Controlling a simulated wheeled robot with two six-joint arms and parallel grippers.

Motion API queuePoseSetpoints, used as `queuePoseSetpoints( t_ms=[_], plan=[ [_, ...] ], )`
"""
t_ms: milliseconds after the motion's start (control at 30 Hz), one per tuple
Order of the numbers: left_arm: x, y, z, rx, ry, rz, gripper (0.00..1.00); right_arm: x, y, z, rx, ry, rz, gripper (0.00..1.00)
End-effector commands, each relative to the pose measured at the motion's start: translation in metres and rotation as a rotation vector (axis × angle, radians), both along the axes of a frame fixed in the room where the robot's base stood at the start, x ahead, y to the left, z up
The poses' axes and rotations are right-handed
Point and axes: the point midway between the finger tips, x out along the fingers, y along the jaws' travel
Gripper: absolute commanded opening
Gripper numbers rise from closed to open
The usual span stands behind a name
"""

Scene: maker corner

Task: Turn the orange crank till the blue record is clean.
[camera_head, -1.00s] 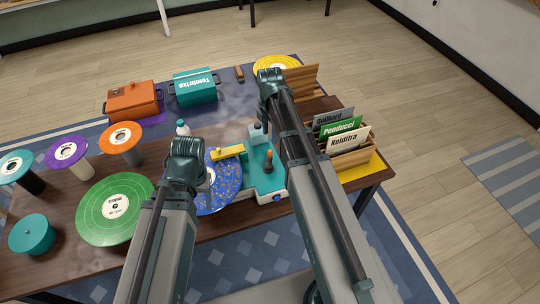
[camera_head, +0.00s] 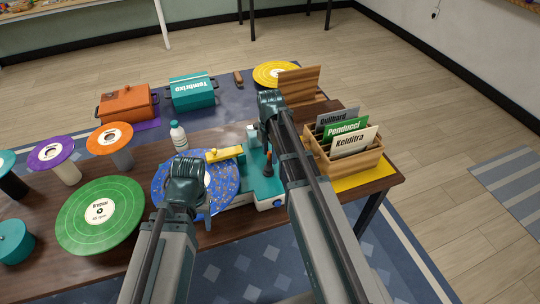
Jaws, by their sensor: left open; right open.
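The blue record (camera_head: 226,185), covered in pale specks, lies flat on a teal and white cleaning machine (camera_head: 247,181). A yellow bar (camera_head: 226,153) reaches over its far side. The crank, with a little orange (camera_head: 268,157) and a dark part below it, stands on the machine's right side, close to my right arm, which partly hides that area. My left gripper (camera_head: 186,176) is open above the record's left front part and hides some of it. My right gripper (camera_head: 271,102) is open and empty beyond the machine. I cannot tell if either touches anything.
A white bottle (camera_head: 178,134) stands behind the record. A green record (camera_head: 100,213) and several stands with discs are at left. An orange box (camera_head: 126,103) and a teal box (camera_head: 192,91) sit behind. A wooden record crate (camera_head: 365,161) is at right.

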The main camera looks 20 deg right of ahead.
Motion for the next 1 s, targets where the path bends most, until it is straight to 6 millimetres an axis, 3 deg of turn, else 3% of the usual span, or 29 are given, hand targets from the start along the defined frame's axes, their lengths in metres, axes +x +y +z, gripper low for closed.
queuePoseSetpoints(
  t_ms=[100,400,767,1000],
  plan=[
    [0.0000,0.0000,0.0006,0.000,0.000,0.000,0.54,0.0000,0.0000,0.0006,0.000,0.000,0.000,0.50],
    [0.0000,0.0000,0.0005,0.000,0.000,0.000,0.54,0.0000,0.0000,0.0005,0.000,0.000,0.000,0.00],
    [0.0000,0.0000,0.0004,0.000,0.000,0.000,0.54,-0.0003,-0.0006,0.0004,0.000,0.000,-0.016,0.00],
    [0.0000,0.0000,0.0002,0.000,0.000,0.000,0.54,-0.0029,-0.0047,0.0002,0.003,0.002,-0.131,0.00]
  ],
)
